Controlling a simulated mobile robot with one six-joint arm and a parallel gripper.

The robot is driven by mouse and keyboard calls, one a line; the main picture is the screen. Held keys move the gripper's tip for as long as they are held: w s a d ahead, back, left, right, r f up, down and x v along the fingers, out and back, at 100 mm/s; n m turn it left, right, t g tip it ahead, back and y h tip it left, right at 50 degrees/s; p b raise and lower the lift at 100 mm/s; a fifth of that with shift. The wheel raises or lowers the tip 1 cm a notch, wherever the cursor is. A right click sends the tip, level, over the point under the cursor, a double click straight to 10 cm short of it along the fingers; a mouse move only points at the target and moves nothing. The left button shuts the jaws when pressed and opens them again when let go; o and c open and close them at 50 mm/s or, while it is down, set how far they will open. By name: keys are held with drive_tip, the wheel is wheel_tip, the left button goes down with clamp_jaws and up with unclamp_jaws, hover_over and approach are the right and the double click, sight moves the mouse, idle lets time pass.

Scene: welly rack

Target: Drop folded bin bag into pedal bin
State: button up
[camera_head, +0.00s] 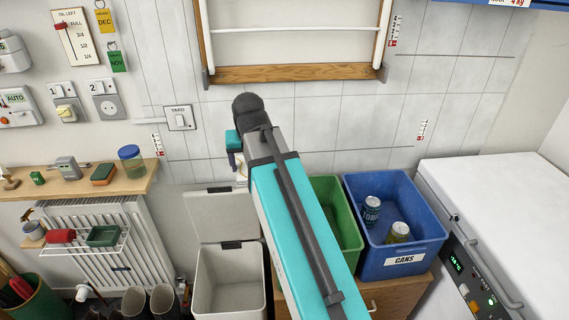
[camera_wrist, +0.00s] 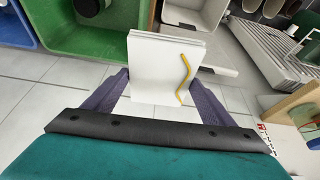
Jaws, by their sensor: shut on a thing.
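The folded bin bag (camera_wrist: 160,72) is a white, flat, layered packet with a yellow drawstring. My gripper (camera_wrist: 157,98) is shut on it, one dark finger on each side. In the head view my arm hides most of the gripper, and only a little of the white bag (camera_head: 243,169) shows. The pedal bin (camera_head: 231,284) is pale grey and stands with its lid (camera_head: 222,216) raised against the wall. Its inside looks empty where it shows. In the wrist view the bin (camera_wrist: 198,14) is at the top, beyond the bag, which is apart from it.
A green crate (camera_head: 337,222) and a blue cans crate (camera_head: 402,258) with two cans stand on a wooden cabinet right of the bin. A radiator (camera_head: 95,235) and several boots (camera_head: 160,302) are to the left. A wooden shelf (camera_head: 128,182) with small items is on the wall.

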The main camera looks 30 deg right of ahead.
drive_tip(key=w+a+n+y, duration=0.1)
drive_tip(key=w+a+n, duration=0.1)
drive_tip(key=a, duration=0.8)
drive_tip(key=shift+w+a+r+n, duration=0.2)
drive_tip(key=shift+r+n, duration=0.25)
drive_tip(key=shift+n, duration=0.45)
drive_tip(key=shift+s+d, duration=0.1)
